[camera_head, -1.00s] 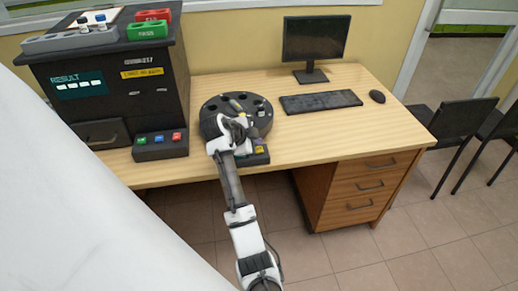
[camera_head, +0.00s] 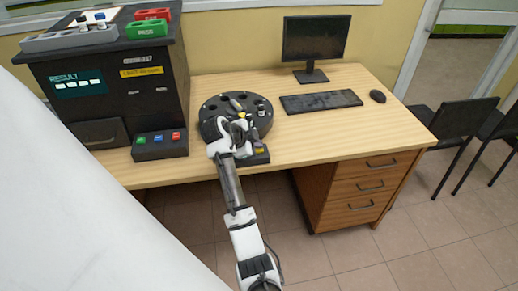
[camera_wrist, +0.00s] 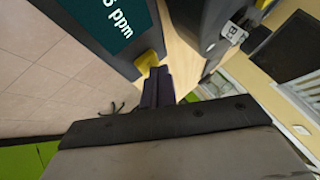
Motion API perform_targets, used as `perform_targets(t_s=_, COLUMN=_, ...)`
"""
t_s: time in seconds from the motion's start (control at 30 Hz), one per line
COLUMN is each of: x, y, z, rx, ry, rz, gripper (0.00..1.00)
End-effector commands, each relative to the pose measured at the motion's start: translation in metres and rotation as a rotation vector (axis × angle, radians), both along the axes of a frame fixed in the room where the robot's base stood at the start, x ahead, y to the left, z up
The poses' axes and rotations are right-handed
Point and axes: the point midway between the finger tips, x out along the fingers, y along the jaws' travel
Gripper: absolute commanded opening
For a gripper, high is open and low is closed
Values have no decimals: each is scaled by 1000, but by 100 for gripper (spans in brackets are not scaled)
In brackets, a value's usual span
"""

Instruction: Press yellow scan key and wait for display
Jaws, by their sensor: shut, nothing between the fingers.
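The yellow scan key (camera_head: 259,150) is on a small dark box (camera_head: 262,160) at the front of the black round carousel (camera_head: 208,106). In the wrist view the yellow key (camera_wrist: 147,61) shows beside a teal display (camera_wrist: 118,18) with white text ending in "ppm"; the rest of the text is cut off. My gripper (camera_head: 241,130) is over the box and the carousel's front edge. In the wrist view my shut, empty gripper (camera_wrist: 158,78) has its fingertips close to the yellow key. I cannot tell whether they touch it.
The dark analyser (camera_head: 105,100) with a RESULT screen stands at the left, with a button box (camera_head: 160,146) in front. A keyboard (camera_head: 320,101), monitor (camera_head: 317,40) and mouse (camera_head: 377,96) are to the right. The desk's front right (camera_head: 350,135) is clear.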

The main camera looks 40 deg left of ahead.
Motion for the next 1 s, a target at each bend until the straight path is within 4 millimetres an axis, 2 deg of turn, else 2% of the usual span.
perform_targets(t_s=0.73, x=0, y=0, z=-7, rx=-2, ry=2, rz=0, gripper=0)
perform_targets(t_s=1.0, x=0, y=0, z=2, rx=-2, ry=2, rz=0, gripper=0)
